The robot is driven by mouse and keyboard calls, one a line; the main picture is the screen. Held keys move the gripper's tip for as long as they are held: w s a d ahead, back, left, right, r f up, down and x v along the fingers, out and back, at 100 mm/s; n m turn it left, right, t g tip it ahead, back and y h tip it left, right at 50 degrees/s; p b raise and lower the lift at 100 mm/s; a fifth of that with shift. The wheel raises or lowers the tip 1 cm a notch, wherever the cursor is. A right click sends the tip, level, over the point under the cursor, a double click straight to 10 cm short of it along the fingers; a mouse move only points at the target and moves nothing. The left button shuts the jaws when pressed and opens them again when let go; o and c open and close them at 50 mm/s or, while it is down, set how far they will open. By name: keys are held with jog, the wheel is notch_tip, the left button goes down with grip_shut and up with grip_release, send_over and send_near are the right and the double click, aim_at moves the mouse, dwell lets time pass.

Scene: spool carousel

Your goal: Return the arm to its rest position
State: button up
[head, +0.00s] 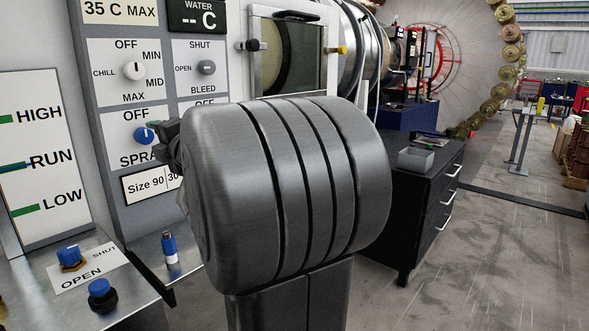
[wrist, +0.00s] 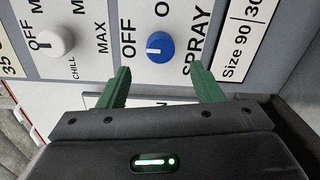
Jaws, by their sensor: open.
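My gripper (wrist: 160,68) shows in the wrist view with its two green fingers spread apart and nothing between them. Ahead of the fingers is the blue SPRAY knob (wrist: 159,45) on the grey control panel, seen sideways. I see no contact between the fingers and the knob. In the head view my dark arm link fills the middle and hides most of my gripper. The blue SPRAY knob (head: 144,135) shows just left of the arm. My arm is extended toward the panel.
A white CHILL knob (head: 134,70) and a grey BLEED knob (head: 206,67) sit above. A steel ledge (head: 205,283) with blue knobs juts out at lower left. A black drawer cabinet (head: 424,200) stands right of my arm. The floor (head: 490,260) at right is clear.

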aim_at(147, 136)
jog(key=x, duration=0.7)
jog(key=shift+w+a+r, duration=0.1)
jog(key=shift+w+a, duration=0.15)
jog(key=m+p, duration=0.1)
jog(key=m, duration=0.2)
jog(key=shift+s+d+r+p, duration=0.1)
jog(key=shift+d+r+p, duration=0.05)
jog(key=shift+p, duration=0.25)
jog(key=m+p, duration=0.3)
jog(key=m, duration=0.2)
jog(key=shift+m+p, duration=0.4)
jog(key=m+p, duration=0.4)
jog(key=m, duration=0.1)
jog(key=shift+f+m+y+p, duration=0.15)
jog(key=shift+m+p, duration=0.35)
jog(key=shift+m, duration=0.4)
jog(key=shift+f+m+y+p, duration=0.15)
jog(key=shift+m+p, duration=0.3)
jog(key=shift+m, duration=0.45)
jog(key=shift+d, duration=0.1)
